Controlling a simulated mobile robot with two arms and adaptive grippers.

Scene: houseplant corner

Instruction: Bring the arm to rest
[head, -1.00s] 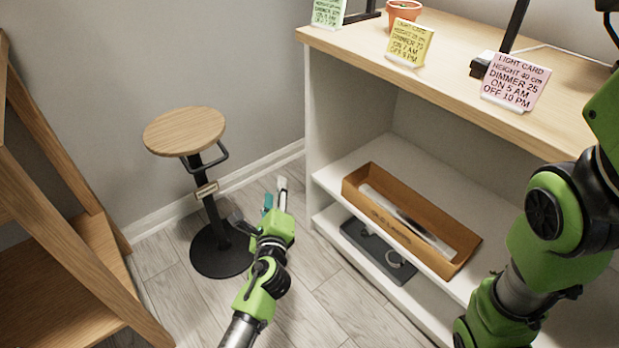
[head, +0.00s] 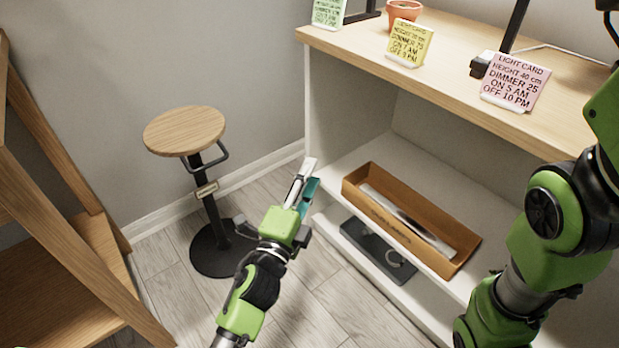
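My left arm comes in from the bottom of the head view, with its green wrist over the floor. My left gripper (head: 306,187) points up and away, in front of the left end of the shelf unit. One light grey finger and one teal part show side by side at its tip. They overlap in this view, so the gap between them is unclear, and no held object can be made out. My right arm fills the right edge, with green and black links in front of the shelf unit. Its gripper is outside the picture.
A shelf unit (head: 336,110) holds an orange-brown tray (head: 375,209) and a dark grey tray (head: 360,246). Light cards, including a yellow card (head: 408,42) and a pink card (head: 515,80), stand on top near a terracotta pot (head: 403,14). A stool (head: 184,131) stands left, beside a wooden rack (head: 60,200).

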